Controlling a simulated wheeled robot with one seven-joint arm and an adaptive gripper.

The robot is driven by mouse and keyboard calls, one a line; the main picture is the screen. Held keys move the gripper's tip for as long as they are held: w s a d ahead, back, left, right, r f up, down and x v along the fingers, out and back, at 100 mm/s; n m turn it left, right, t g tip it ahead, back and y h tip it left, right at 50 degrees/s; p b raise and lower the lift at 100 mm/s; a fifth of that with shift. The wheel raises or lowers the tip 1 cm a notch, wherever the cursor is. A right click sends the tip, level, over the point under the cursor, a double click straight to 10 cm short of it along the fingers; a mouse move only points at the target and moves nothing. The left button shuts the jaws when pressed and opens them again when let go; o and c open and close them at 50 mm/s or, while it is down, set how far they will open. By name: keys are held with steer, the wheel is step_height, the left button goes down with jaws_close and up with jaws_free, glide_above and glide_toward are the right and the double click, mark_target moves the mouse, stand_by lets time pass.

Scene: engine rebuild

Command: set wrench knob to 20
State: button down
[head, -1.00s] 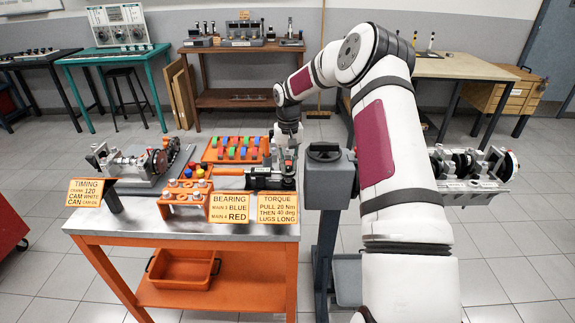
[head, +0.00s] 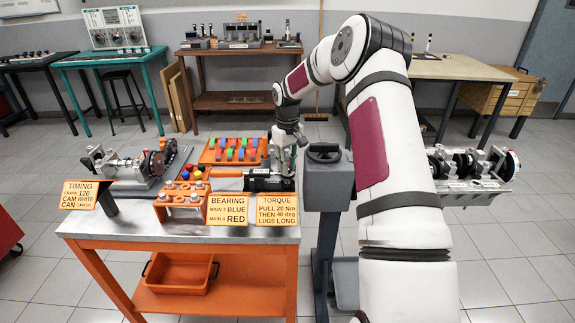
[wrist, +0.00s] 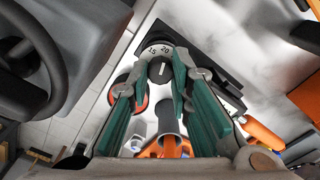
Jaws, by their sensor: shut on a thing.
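The wrench knob (wrist: 160,70) is dark and round, with a short white pointer line. A pale dial (wrist: 158,50) beside it shows the numbers 15 and 20. The pointer lies toward these numbers, but I cannot tell its exact setting. My gripper (wrist: 158,78) is shut on the knob, with one green-padded finger on each side. In the head view, my gripper (head: 286,160) is over the right end of the bench, at the black wrench unit (head: 262,180). It hides the knob there.
A grey pedestal with a black handwheel (head: 324,153) stands close to the right of my gripper. An orange tray (head: 232,151) of coloured caps lies to the left. An orange rack (head: 182,200) and the torque sign (head: 277,209) stand at the bench's front edge.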

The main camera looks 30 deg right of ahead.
steer(key=c, duration=1.4)
jaws_free()
steer(key=shift+c, duration=0.2)
steer(key=shift+r, duration=0.1)
step_height(320, 180, up, 12)
